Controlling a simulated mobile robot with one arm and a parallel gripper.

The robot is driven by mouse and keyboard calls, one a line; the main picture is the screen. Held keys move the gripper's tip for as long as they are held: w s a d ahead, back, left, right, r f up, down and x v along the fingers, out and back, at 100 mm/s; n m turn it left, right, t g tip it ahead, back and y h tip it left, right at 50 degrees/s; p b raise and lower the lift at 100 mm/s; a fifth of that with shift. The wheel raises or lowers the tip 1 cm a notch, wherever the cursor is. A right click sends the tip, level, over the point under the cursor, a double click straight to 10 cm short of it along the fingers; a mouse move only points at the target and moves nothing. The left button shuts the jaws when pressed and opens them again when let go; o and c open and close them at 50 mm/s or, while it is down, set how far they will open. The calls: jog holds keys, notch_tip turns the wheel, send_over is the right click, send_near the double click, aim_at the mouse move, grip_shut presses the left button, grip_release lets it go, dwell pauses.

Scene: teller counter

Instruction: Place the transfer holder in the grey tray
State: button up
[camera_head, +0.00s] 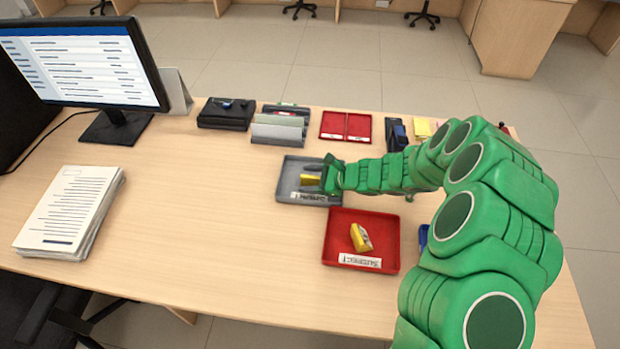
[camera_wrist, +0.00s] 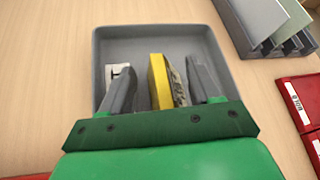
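The grey tray (camera_head: 284,185) lies on the counter with a white label at its front; it also fills the middle of the wrist view (camera_wrist: 104,50). A yellow-edged block (camera_head: 310,179), with a grey patterned side in the wrist view (camera_wrist: 158,80), stands inside the tray. I cannot tell for sure whether it is the transfer holder. My gripper (camera_head: 318,174) reaches into the tray from the right. Its fingers in the wrist view (camera_wrist: 161,72) are open on either side of the block. A gap shows at the left finger; contact at the right finger is unclear.
A red tray (camera_head: 333,225) holding a similar yellow block (camera_head: 360,237) adjoins in front. Behind are a grey file rack (camera_head: 278,130), a black box (camera_head: 227,113) and a flat red folder (camera_head: 345,127). A paper stack (camera_head: 70,212) and monitor (camera_head: 85,62) stand left. The counter's middle left is clear.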

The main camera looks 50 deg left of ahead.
jog(key=shift+w+d+r, duration=0.3)
jog(key=shift+d+r, duration=0.05)
jog(key=shift+r, duration=0.05)
jog(key=v, duration=1)
jog(key=shift+d, duration=0.1)
jog(key=shift+w+d+r, duration=0.15)
jog(key=shift+d+r, duration=0.05)
jog(key=shift+d, duration=0.1)
